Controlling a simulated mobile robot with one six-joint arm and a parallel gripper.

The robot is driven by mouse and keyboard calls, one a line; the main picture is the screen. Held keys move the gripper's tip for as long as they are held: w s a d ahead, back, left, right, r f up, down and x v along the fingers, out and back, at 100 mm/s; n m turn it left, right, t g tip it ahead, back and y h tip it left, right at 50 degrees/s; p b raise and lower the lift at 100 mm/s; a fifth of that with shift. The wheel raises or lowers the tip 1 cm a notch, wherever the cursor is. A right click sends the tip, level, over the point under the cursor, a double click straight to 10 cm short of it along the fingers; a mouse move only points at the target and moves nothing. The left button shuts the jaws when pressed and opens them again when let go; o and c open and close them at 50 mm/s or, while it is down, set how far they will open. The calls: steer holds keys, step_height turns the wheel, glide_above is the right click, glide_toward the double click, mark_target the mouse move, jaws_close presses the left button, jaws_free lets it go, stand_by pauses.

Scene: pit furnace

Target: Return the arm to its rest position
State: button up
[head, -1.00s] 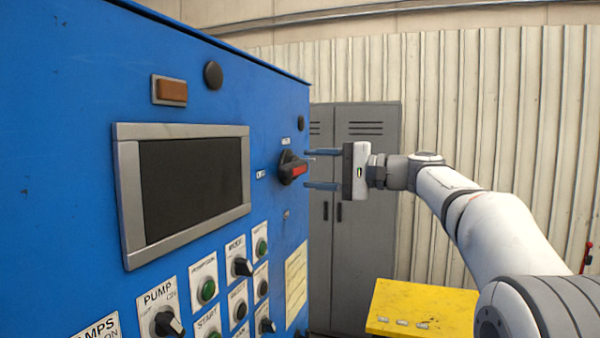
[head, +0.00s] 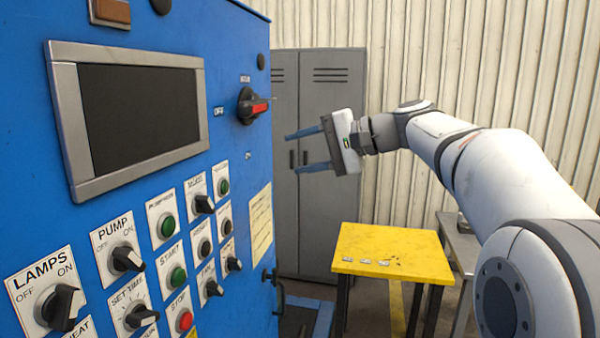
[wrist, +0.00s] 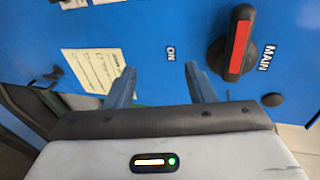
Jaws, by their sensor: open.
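My gripper (head: 306,151) is open and empty, with its two blue-grey fingers apart and pointing left toward the blue panel. In the head view it is in front of the grey locker, to the right of the panel edge. The black rotary main switch with a red handle (head: 254,106) is on the blue panel, left of and above my gripper. In the wrist view the fingers (wrist: 162,82) are spread and hold nothing. The main switch (wrist: 236,44) shows there at the upper right, clear of the fingers.
The blue control panel (head: 30,165) with knobs, buttons and a dark screen (head: 138,112) fills the left. A grey locker (head: 335,100) stands behind my gripper. A yellow table (head: 392,250) is below. Open air lies between gripper and table.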

steer(key=s+d+f+n+h, duration=0.1)
steer(key=s+d+f+h, duration=0.3)
steer(key=s+f, duration=0.5)
steer(key=s+d+f+n+g+h, duration=0.1)
steer(key=s+d+f+h, duration=0.4)
steer(key=s+f, duration=0.4)
steer(key=s+d+f+n+h, duration=0.2)
steer(key=s+d+f+h, duration=0.2)
steer(key=s+f, duration=0.5)
step_height(320, 180, down, 5)
steer(key=shift+d+r+g+h, duration=0.1)
steer(key=shift+d+g+h, duration=0.2)
steer(key=shift+d+h, duration=0.1)
steer(key=shift+s, duration=0.1)
